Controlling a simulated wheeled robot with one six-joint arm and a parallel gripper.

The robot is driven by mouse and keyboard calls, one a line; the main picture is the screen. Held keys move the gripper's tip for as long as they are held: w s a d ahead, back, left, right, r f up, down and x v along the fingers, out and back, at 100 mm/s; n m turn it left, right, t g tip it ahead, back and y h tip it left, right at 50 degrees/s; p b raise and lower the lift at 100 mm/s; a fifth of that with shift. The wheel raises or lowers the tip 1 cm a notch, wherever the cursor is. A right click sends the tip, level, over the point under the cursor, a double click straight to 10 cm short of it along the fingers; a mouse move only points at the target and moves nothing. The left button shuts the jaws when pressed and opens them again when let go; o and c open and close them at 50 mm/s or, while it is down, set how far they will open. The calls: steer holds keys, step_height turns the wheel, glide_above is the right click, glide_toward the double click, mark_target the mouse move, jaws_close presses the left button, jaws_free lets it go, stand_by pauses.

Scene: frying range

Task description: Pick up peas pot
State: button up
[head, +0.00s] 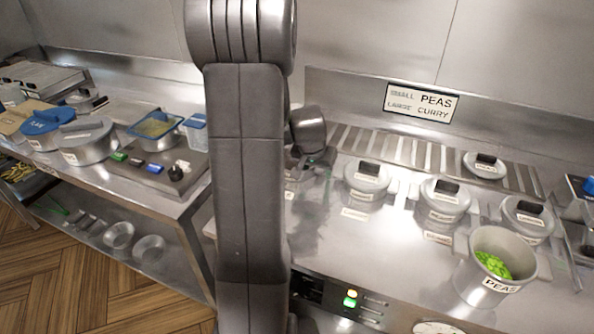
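The peas pot (487,287) is a silver open pot with a "PEAS" label on its front. It stands upright on the steel counter at the lower right of the head view, and bright green peas (493,264) show inside. My arm rises through the middle of the view, left of the pot. The end of the arm near my gripper (306,165) is partly hidden behind the arm link, well left of the peas pot and apart from it. I cannot make out whether its fingers are open or shut.
Lidded pots (367,180), (445,199) and (527,217) stand in a row behind the peas pot. A sign (422,101) reading "PEAS" and "CURRY" is on the back wall. A steel side table (165,205) with containers is at left. Counter left of the peas pot is clear.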

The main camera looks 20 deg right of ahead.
steer(key=c, duration=1.1)
steer(key=shift+r, duration=0.15)
